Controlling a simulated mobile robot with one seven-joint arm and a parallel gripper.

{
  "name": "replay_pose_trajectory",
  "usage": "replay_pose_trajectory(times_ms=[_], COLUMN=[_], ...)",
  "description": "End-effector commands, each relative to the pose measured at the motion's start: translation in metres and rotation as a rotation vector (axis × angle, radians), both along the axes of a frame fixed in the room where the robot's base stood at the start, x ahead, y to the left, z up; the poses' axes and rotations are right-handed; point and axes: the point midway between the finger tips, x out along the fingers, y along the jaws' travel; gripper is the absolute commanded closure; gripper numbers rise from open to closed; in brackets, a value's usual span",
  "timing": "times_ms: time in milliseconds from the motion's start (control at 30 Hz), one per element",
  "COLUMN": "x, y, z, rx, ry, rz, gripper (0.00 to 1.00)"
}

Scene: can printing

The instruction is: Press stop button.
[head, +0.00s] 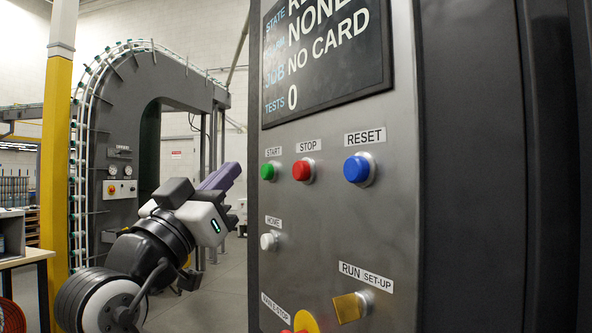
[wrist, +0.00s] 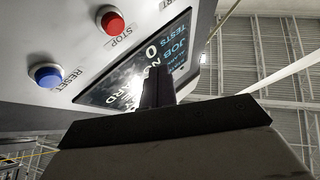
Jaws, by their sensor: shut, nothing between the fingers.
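The red stop button (head: 303,170) is on the grey metal control panel (head: 390,235), between the green start button (head: 269,171) and the blue reset button (head: 358,168). In the wrist view the stop button (wrist: 113,22) is at the upper middle, left of and beyond the fingers. My gripper (head: 231,170) is to the left of the panel in the head view, with its purple fingers shut and empty. In the wrist view its dark fingers (wrist: 157,84) are together, seen against the display. I see no contact with the stop button.
A display (head: 325,60) reading NO CARD is above the buttons. A white home button (head: 269,241), a yellow run/set-up switch (head: 351,307) and a partly cut-off e-stop (head: 305,321) are below. A large arched machine (head: 110,130) and yellow post (head: 57,150) stand behind on the left.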

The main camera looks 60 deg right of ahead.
Motion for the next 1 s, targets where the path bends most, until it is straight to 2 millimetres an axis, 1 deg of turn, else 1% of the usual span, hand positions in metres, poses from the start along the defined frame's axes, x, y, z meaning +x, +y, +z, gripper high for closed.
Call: replay_pose_trajectory(times_ms=[300,500,700,1000], x=[-0.023,-0.032,-0.037,-0.037], y=[-0.040,-0.058,-0.066,-0.067], z=[0.001,0.000,0.000,0.000], rx=[0.002,0.001,0.000,0.000], ry=[0.002,0.000,-0.001,0.000], rz=[-0.005,0.000,-0.001,0.000], gripper=[1.00,1.00,1.00,1.00])
